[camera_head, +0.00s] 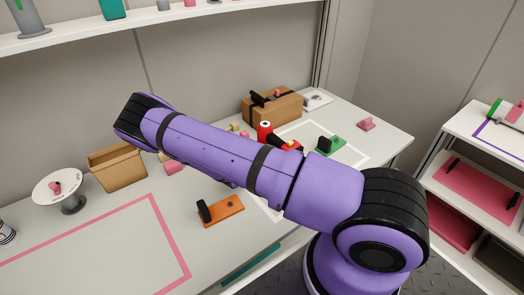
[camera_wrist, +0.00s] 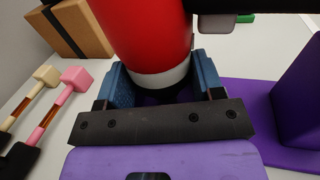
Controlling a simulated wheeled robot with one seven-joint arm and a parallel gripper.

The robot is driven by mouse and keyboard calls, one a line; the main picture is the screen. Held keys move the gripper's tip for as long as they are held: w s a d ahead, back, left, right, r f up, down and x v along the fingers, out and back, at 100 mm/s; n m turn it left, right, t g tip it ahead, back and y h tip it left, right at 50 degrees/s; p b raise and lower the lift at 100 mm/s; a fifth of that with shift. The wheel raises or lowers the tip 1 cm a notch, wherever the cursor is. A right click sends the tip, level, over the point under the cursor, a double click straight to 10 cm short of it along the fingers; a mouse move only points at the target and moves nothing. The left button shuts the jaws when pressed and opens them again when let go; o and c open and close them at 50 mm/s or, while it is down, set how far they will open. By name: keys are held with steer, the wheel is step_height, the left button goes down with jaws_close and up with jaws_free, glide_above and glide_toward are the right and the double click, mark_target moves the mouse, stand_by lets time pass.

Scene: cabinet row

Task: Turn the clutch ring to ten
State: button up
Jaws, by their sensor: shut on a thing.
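In the wrist view a red cylindrical body (camera_wrist: 140,35) with a pale grey-white band (camera_wrist: 163,76) at its near end stands between my fingers. My gripper (camera_wrist: 163,88) is shut on this banded end, with a blue pad on each side. I cannot tell whether the band is the clutch ring; no numbers or marks are readable. In the head view a red thing with a white top (camera_head: 265,128) shows just behind my purple arm, and a red and yellow part is beside it. My gripper is hidden behind the arm there.
A brown box (camera_wrist: 72,25) and two mallet-like tools, one pink (camera_wrist: 75,78), lie left of the gripper. A purple block (camera_wrist: 300,95) is close on the right; a black bar (camera_wrist: 232,22) overhangs. An orange base (camera_head: 222,210) and open carton (camera_head: 118,168) are on the table.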

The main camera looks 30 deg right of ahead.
steer(key=o, duration=0.9)
steer(key=shift+v, duration=3.75)
